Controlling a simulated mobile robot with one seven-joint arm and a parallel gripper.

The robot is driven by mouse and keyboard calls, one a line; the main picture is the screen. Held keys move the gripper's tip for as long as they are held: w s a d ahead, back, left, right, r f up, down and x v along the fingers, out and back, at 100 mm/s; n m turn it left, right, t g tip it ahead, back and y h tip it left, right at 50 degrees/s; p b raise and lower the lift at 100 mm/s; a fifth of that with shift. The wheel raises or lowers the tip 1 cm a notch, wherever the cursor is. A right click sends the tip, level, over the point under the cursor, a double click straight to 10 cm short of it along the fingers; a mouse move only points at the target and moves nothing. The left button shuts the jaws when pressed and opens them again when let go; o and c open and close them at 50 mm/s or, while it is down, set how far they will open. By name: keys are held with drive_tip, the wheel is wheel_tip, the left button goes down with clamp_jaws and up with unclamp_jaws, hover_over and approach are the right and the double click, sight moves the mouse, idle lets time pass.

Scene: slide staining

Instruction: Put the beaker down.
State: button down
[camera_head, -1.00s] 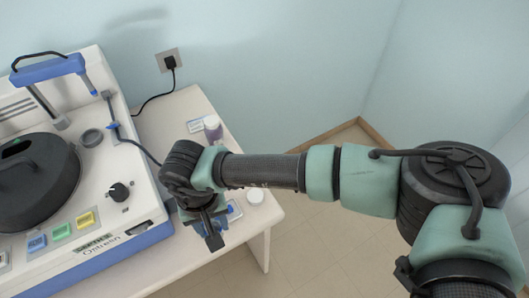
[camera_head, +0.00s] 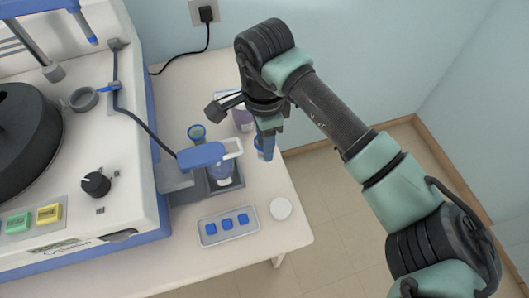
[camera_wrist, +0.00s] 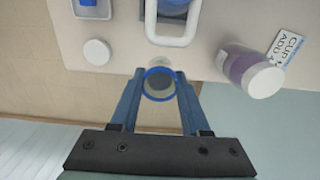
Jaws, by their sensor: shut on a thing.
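The beaker, a small clear cup with a blue rim, sits between the two blue fingers of my gripper (camera_wrist: 160,100) in the wrist view, where I look down into the beaker (camera_wrist: 160,84). My gripper is shut on it. In the head view, my gripper (camera_head: 266,146) is near the right edge of the white table (camera_head: 192,92), and the beaker is mostly hidden behind the fingers. I cannot tell whether its base touches the table.
A purple jar (camera_wrist: 248,68) and a label card (camera_wrist: 288,45) are close by. A white lid (camera_head: 281,208), a tray of blue blocks (camera_head: 212,238), a blue-rimmed cup (camera_head: 197,132) and a grey stand with a blue-topped piece (camera_head: 200,155) occupy the table. A large machine (camera_head: 130,200) stands left.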

drive_tip(key=shift+f, duration=2.9)
drive_tip(key=shift+f, duration=0.2)
drive_tip(key=shift+c, duration=1.9)
unclamp_jaws()
drive_tip(key=shift+r, duration=0.1)
